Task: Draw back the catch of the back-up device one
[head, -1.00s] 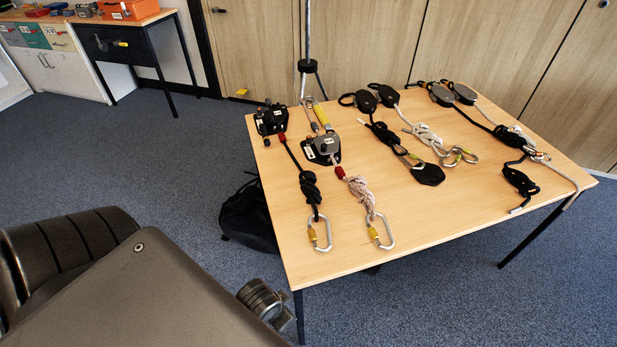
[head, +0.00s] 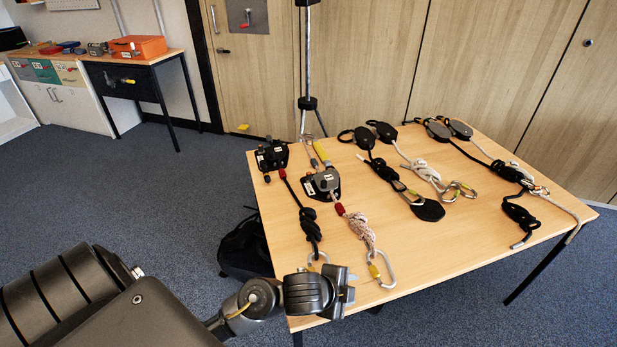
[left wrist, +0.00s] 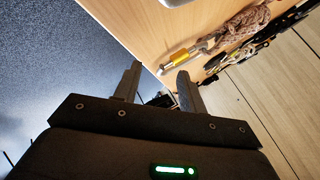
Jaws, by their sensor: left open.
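Two back-up devices lie near the table's left edge in the head view: a black one (head: 272,155) farther back and a grey-and-black one (head: 321,184) nearer. Their labels are too small to read, so I cannot tell which is one, and no catch can be made out. Each has a knotted rope running toward the front edge. My left gripper (head: 345,292) is at the table's front left corner, short of both devices. In the left wrist view its two fingers (left wrist: 158,80) are apart with nothing between them. My right gripper is not seen.
The table (head: 440,246) holds black pulleys (head: 438,129), ropes and carabiners toward the right. A carabiner (head: 381,268) lies close beside my left gripper. A tripod pole (head: 308,65) stands behind the table, and a black bag (head: 245,247) lies on the floor at its left.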

